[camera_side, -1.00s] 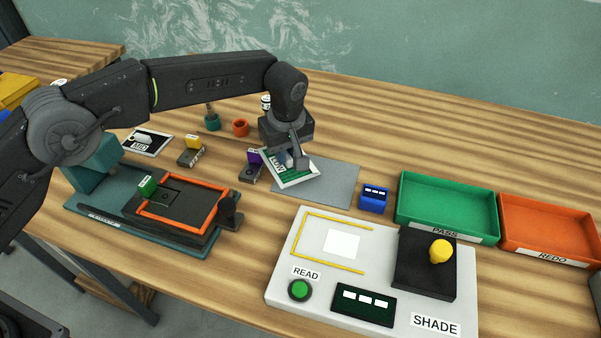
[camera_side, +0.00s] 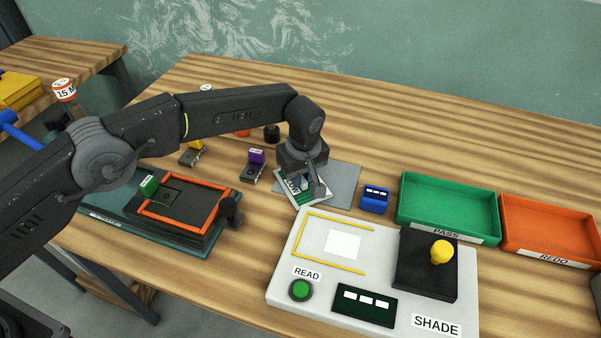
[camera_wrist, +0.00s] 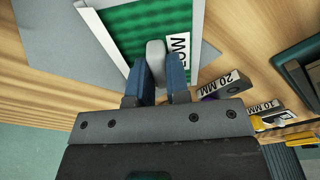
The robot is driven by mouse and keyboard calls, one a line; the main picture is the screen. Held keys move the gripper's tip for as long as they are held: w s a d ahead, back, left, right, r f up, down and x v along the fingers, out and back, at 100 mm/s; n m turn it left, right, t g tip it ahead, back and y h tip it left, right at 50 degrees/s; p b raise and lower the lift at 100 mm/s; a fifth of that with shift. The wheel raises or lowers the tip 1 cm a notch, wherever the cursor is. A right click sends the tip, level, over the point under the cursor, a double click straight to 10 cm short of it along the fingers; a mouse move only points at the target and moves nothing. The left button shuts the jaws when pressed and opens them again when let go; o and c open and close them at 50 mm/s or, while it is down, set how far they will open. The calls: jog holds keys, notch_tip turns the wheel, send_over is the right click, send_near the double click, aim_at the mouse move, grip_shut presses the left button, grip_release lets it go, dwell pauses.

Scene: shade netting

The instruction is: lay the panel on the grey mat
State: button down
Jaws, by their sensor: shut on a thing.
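The panel (camera_side: 300,202) has a white frame, green netting and a white label with dark letters. In the wrist view, the jaws (camera_wrist: 157,78) pinch a light tab-like part at the edge of the panel (camera_wrist: 115,28). The grey mat (camera_side: 345,181) lies flat on the bench; it also shows in the wrist view (camera_wrist: 45,45). The panel overlaps the mat's left part in the side view and sticks out past its front-left edge. I cannot tell whether they touch. My gripper hides part of the panel.
The white SHADE reader (camera_side: 343,268) stands close in front of the panel. A blue block (camera_side: 375,199) sits right of the mat, then the green PASS tray (camera_side: 450,205) and orange REDO tray (camera_side: 550,230). A purple-topped clip (camera_side: 254,165) is close on the left.

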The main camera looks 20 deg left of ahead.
aim_at(303, 181)
jog(key=c, duration=1.1)
grip_release()
jog(key=shift+f, duration=0.1)
notch_tip(303, 181, up, 12)
jog(key=s+d, duration=0.1)
jog(key=shift+r, duration=0.2)
